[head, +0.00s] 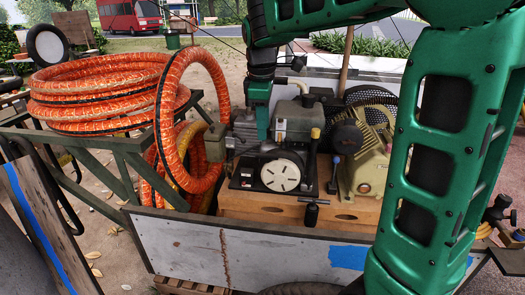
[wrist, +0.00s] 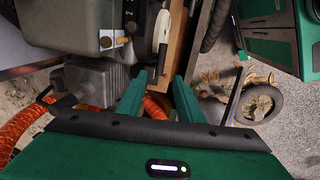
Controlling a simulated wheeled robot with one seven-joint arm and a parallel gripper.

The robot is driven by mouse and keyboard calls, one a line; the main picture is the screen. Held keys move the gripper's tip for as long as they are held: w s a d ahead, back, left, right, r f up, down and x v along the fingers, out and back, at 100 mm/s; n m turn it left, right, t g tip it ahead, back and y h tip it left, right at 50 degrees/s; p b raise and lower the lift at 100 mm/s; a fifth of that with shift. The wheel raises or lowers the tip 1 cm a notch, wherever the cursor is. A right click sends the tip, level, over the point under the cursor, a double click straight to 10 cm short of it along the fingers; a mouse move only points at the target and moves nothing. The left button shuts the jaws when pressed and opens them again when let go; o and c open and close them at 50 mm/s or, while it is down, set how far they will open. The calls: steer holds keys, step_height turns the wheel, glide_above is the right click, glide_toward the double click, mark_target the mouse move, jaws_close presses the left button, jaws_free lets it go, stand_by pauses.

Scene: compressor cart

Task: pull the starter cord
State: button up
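The engine (head: 292,120) sits on the cart with a white round starter cover (head: 282,175) on its front. A black T-shaped handle (head: 311,208), which looks like the starter cord's grip, is at the lower right of the cover. No length of cord can be made out. My gripper (head: 262,136) hangs above and behind the cover. In the wrist view its two green fingers (wrist: 159,84) are apart with nothing held. The cover shows edge-on there (wrist: 162,30), and a dark handle end (wrist: 154,76) appears between the fingertips; its depth is unclear.
A coiled orange hose (head: 105,85) lies on a green rack at left, with a loop beside the engine. A yellowish compressor pump (head: 366,165) stands right of the engine. The cart's white side panel (head: 190,250) is in front. My arm hides the right side.

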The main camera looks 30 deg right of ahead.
mark_target(264, 155)
steer(key=f, duration=0.3)
steer(key=w+f, duration=0.1)
steer(key=f, duration=0.2)
steer(key=d+f, duration=0.1)
steer(key=f, duration=0.2)
steer(key=shift+w+d+f, duration=0.1)
steer(key=shift+w+f, duration=0.05)
steer(key=shift+w, duration=0.1)
steer(key=shift+c, duration=0.6)
jaws_close()
